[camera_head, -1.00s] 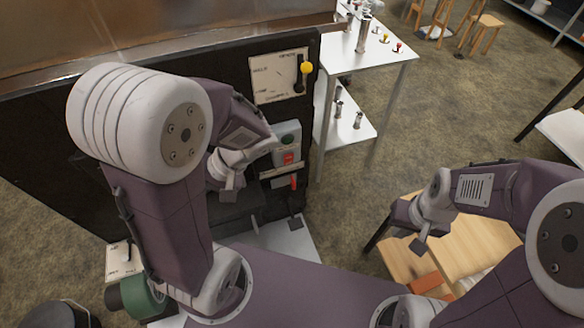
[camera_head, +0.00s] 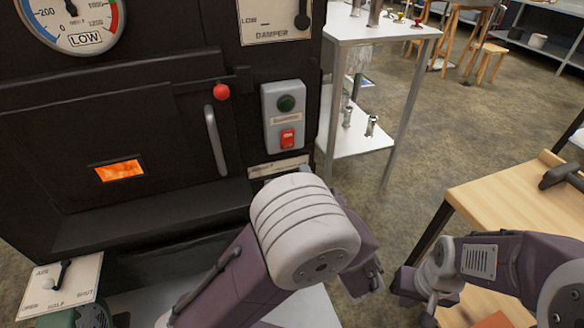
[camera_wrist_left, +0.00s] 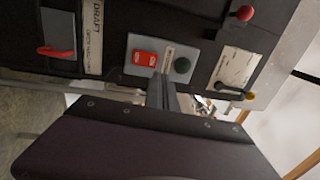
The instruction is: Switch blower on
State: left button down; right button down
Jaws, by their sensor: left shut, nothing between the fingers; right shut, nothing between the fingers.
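In the left wrist view the box appears sideways, with the red switch (camera_wrist_left: 145,58) left and the green button (camera_wrist_left: 182,65) right. My left gripper (camera_wrist_left: 163,84) is shut and empty, its fingers overlapping the box's lower edge in that view; contact cannot be told. My right gripper (camera_head: 430,308) is shut and empty beside the wooden table, away from the box.
A damper plate (camera_head: 272,22) with a lever is above the box. A red knob (camera_head: 221,92) and a door handle (camera_head: 216,140) are left of it. A white shelf table (camera_head: 372,28) stands to the right, and a wooden table (camera_head: 500,190) at the far right.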

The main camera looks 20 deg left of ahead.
aim_at(288, 134)
pick_arm(q)
jog(key=shift+s+d+f+h, duration=0.2)
jog(key=shift+d+f+h, duration=0.1)
jog(key=shift+d+f, duration=0.35)
pick_arm(e)
jog(key=shift+f, duration=0.65)
pick_arm(q)
jog(key=shift+a, duration=0.15)
